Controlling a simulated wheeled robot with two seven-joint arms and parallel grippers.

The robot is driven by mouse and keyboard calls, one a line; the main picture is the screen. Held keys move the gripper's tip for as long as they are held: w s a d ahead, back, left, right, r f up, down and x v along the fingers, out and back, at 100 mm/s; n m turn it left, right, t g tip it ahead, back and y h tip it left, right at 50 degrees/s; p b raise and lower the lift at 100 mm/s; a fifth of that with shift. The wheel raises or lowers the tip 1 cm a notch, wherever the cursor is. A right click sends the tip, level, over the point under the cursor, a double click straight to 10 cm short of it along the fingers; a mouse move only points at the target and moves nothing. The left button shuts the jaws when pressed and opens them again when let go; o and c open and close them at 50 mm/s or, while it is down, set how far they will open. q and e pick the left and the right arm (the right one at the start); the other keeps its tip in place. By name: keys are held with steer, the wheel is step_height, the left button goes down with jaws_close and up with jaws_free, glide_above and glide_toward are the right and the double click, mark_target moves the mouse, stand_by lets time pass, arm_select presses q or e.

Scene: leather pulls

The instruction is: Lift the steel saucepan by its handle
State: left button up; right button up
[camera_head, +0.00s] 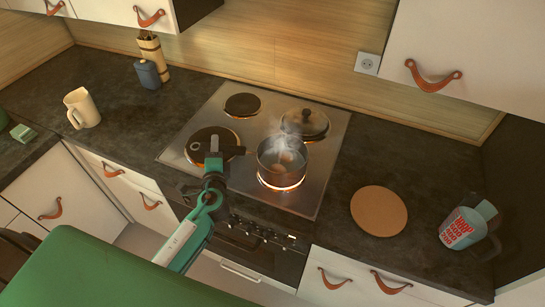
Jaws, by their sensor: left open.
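The steel saucepan (281,172) stands upright on the front right burner, which glows orange beneath it. Steam rises from it and rounded pale-brown things show inside. Its dark handle (238,151) points left, toward my left gripper. My left gripper (214,150) is open, over the front left hotplate near the handle's end. I cannot tell whether a finger touches the handle. My right gripper is not in view.
A lidded pan (306,124) sits on the back right of the steel hob (243,185). A round wooden board (379,211) and a red-marked measuring jug (466,227) are on the right counter. Counter around the board is clear.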

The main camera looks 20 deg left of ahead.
arm_select(q)
steer(key=p+x, duration=0.1)
steer(key=x, duration=0.2)
steer(key=shift+w, duration=0.2)
steer(key=shift+f, duration=0.1)
jaws_close()
steer(key=shift+r, duration=0.35)
